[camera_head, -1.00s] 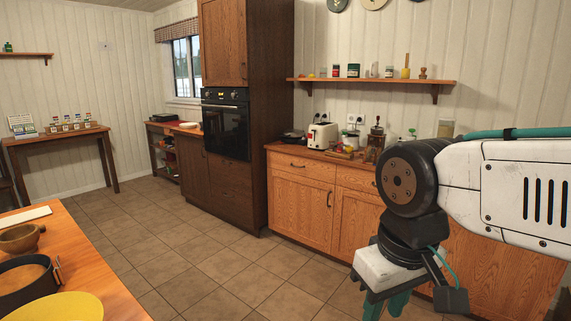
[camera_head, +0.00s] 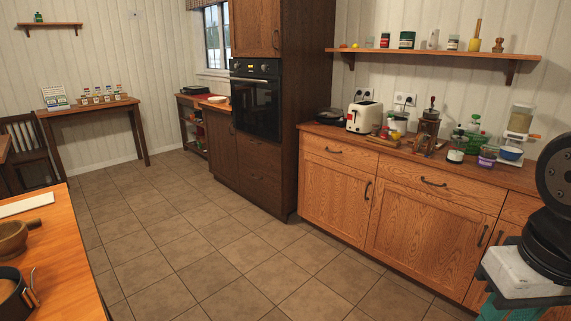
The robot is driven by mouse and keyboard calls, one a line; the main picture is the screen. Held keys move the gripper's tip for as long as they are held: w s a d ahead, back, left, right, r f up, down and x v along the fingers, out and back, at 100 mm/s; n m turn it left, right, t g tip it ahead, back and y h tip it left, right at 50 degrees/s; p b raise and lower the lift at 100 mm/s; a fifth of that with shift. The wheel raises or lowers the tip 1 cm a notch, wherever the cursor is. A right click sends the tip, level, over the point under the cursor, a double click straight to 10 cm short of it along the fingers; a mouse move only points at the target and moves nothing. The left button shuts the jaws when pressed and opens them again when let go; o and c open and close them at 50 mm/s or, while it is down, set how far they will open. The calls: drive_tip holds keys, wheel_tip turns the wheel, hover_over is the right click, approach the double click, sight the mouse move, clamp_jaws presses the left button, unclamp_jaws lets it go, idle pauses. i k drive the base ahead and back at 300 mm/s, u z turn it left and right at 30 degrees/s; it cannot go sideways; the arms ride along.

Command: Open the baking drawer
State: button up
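The orange wood counter cabinet on the right has a row of drawers under its worktop. The left drawer (camera_head: 327,150) and the wider middle drawer (camera_head: 440,187) are shut, each with a dark handle. A third drawer (camera_head: 520,209) is partly cut off behind my arm. No label shows which one is the baking drawer. The dark oven cabinet also has a shut drawer front (camera_head: 256,154) under the oven. My gripper (camera_head: 520,308) is at the lower right corner, in front of the cabinet. Its teal fingers are mostly cut off by the frame, so their opening is hidden.
A toaster (camera_head: 364,116), a grinder (camera_head: 428,130) and several jars stand on the worktop. A wooden table (camera_head: 70,250) with bowls is at the lower left. Tiled floor (camera_head: 235,255) lies clear between the table and the cabinets. A small side table (camera_head: 90,107) stands at the back left.

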sight(263, 155)
drive_tip(key=z, duration=0.05)
drive_tip(key=i, duration=2.65)
drive_tip(key=u, duration=0.6)
drive_tip(key=i, duration=2.55)
drive_tip(key=u, duration=0.35)
